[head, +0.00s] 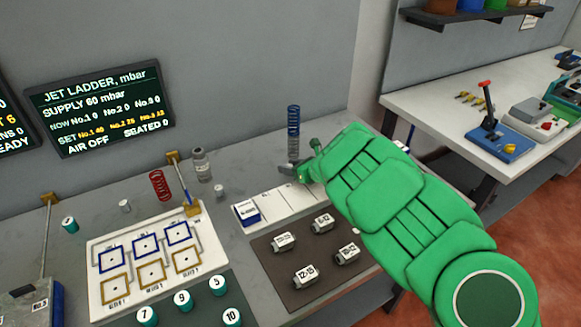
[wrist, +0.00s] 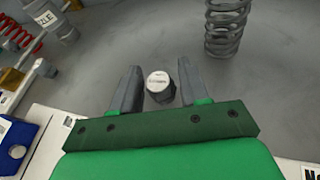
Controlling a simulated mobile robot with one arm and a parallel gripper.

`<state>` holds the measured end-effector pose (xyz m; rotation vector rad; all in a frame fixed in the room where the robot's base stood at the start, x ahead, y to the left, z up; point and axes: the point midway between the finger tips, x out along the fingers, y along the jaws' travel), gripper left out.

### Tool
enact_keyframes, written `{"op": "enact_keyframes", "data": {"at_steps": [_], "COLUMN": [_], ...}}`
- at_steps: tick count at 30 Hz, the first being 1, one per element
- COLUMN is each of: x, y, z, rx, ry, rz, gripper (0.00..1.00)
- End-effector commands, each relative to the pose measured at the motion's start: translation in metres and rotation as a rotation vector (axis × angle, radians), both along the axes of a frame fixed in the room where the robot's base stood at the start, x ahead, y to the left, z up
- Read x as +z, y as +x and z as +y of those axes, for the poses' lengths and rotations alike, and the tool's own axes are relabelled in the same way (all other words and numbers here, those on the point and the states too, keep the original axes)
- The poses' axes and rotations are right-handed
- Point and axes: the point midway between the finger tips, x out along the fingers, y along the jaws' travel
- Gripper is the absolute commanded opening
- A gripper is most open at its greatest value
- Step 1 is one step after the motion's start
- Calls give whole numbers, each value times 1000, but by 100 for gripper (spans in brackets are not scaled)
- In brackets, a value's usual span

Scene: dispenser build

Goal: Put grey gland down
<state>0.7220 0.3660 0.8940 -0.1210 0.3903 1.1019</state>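The grey gland (wrist: 160,88) is a short dark grey cylinder with a pale, lettered top. In the wrist view it stands between the fingers of my gripper (wrist: 160,82), with narrow gaps showing beside it, wider on the right. My gripper is open around it, low over the grey bench. In the head view my gripper (head: 301,168) is at the bench's back part, in front of a spring stack; I cannot make out the gland there. Whether the gland's base touches the bench is hidden.
A tall blue and grey spring stack (head: 293,128) stands just behind my gripper; its grey coil (wrist: 227,28) shows in the wrist view. A labelled bottle (head: 201,165) and red spring (head: 159,186) stand left. A blue block (head: 246,212) sits on the white strip. Bare bench lies around the gland.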

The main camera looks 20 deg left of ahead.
Motion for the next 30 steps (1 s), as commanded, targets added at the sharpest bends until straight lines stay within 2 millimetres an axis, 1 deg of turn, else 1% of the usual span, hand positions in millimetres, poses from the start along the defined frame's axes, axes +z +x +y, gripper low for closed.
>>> {"op": "enact_keyframes", "data": {"at_steps": [1,2,12,17,20,26,30], "x": [-20,-20,-26,-21,-14,-6,4], "y": [-7,-7,-9,-9,-9,-13,-16], "z": [-3,-3,-4,-4,-5,-19,-28], "rx": [2,2,1,0,-1,-4,-3], "ry": [-24,-26,-32,-33,-31,-33,-27], "rz": [25,26,34,37,37,31,25], "gripper": [52,57,57,57,57,57,57]}}
